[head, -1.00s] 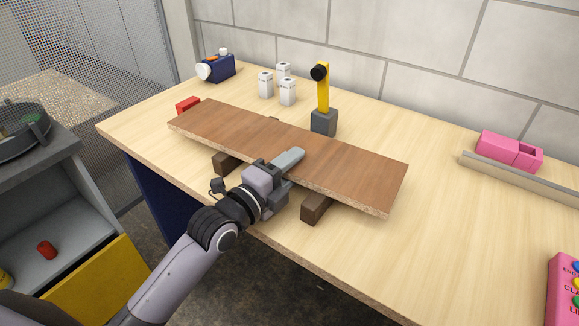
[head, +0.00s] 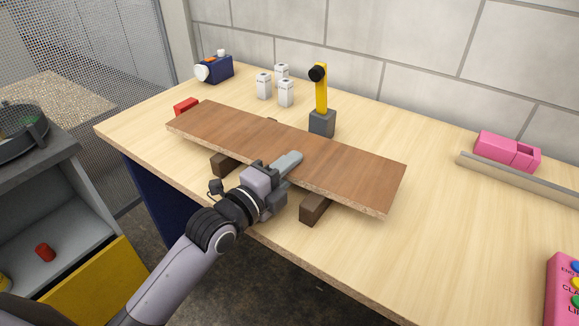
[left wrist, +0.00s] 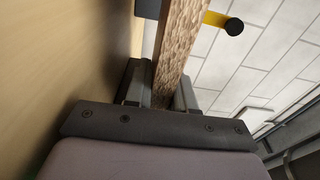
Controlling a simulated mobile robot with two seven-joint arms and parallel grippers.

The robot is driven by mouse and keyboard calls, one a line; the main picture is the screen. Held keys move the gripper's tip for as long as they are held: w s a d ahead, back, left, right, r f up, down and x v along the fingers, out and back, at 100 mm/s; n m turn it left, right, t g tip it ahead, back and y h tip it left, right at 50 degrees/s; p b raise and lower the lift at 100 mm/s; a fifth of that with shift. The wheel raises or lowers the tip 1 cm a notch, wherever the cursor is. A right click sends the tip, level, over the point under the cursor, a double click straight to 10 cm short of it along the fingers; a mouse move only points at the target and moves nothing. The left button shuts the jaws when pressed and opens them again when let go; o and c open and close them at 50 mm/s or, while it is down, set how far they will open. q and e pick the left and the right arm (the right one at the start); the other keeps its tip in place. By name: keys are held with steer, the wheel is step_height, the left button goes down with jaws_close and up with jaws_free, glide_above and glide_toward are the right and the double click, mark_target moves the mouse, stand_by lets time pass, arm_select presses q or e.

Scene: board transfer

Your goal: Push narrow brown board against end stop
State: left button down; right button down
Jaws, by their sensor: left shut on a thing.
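The narrow brown board (head: 340,170) lies across two dark wooden supports, a left one (head: 222,165) and a right one (head: 314,208), near the table's front edge. My left gripper (head: 284,166) is shut on the middle of the board's near long edge, one finger over the top. In the left wrist view the board's rough edge (left wrist: 181,45) runs between the two fingers (left wrist: 165,88). A small red block (head: 186,105) stands by the board's far left end; I cannot tell whether they touch, or whether it is the end stop. My right gripper is not in view.
A yellow post on a grey base (head: 322,122) stands close behind the board. White bottles (head: 264,86) and a blue device (head: 216,69) stand at the back left. A pink block (head: 507,151) sits behind a grey rail (head: 515,176) at right.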

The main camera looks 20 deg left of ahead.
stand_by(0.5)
arm_select(q)
steer(key=c, duration=0.9)
jaws_free()
steer(key=shift+v, duration=3.6)
